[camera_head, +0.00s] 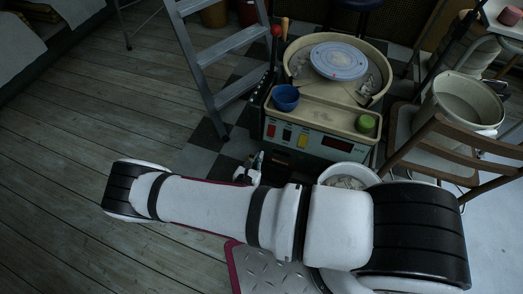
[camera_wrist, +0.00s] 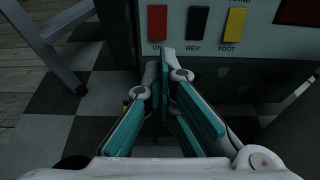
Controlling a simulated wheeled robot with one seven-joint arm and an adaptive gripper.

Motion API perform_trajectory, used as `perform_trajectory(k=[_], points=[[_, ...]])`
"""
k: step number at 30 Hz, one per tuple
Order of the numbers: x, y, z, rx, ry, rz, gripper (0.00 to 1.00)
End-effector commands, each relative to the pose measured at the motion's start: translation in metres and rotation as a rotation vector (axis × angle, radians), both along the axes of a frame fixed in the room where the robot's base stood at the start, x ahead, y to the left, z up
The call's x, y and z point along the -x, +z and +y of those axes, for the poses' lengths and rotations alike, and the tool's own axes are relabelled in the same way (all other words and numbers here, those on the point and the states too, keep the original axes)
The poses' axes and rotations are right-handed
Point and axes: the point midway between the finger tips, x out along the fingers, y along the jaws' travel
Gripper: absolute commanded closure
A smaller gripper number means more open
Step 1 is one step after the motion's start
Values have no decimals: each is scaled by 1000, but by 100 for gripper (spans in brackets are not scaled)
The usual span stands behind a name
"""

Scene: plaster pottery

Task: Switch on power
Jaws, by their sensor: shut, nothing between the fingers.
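The pottery wheel machine (camera_head: 320,152) stands ahead of my arm, with a switch panel on its front. In the wrist view a red switch (camera_wrist: 157,22) marked ON sits at the left of the panel, beside a black switch (camera_wrist: 197,23) marked REV and a yellow switch (camera_wrist: 235,24) marked FOOT. The red switch also shows in the head view (camera_head: 271,130). My gripper (camera_wrist: 166,58) is shut and empty, its fingertips appearing just below the red switch. I cannot tell whether they touch the panel. It is partly hidden behind my arm in the head view (camera_head: 252,168).
A blue bowl (camera_head: 286,97) and a green round thing (camera_head: 366,124) stand on the machine. A metal ladder (camera_head: 222,50) is at left, a wooden chair (camera_head: 440,150) and bucket (camera_head: 465,105) at right. A white bowl (camera_head: 348,176) stands near my arm. The left floor is clear.

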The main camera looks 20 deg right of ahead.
Motion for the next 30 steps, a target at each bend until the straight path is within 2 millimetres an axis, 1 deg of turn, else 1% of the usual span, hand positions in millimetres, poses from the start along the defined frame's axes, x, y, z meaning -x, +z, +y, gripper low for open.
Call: perform_trajectory(k=[12,18,24,30], points=[[-59,-29,-44,1,-2,-2,100],[-83,-40,-62,2,-2,0,100],[-96,-44,-70,1,0,0,100],[-99,-44,-72,0,-1,0,100]])
